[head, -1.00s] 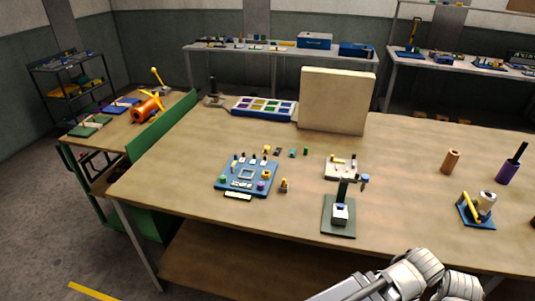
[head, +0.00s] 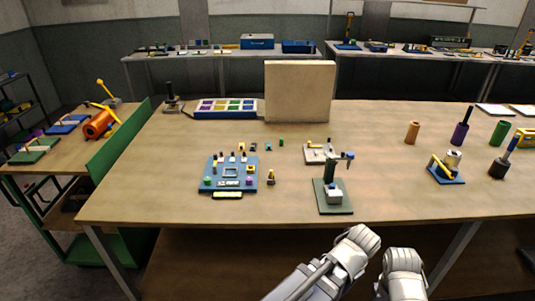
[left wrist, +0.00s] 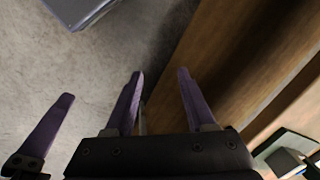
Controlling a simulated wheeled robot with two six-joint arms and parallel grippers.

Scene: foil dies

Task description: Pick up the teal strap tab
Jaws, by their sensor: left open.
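A small teal piece (head: 267,146), which looks like the teal strap tab, stands on the wooden table behind the blue board in the head view. It is tiny there, so its shape is unclear. My left gripper (left wrist: 160,74) is open and empty in the left wrist view. Its two purple fingers are over the floor by the table edge, well away from the teal piece. A third purple finger at the left of that view seems to belong to my right gripper; its opening cannot be judged. In the head view only grey arm parts show at the bottom.
A blue board (head: 229,187) with small parts, a green-based stand (head: 343,208) and a pale small plate (head: 313,154) are near the teal piece. A dark green piece (head: 281,142) is just right of it. A beige panel (head: 300,92) stands behind.

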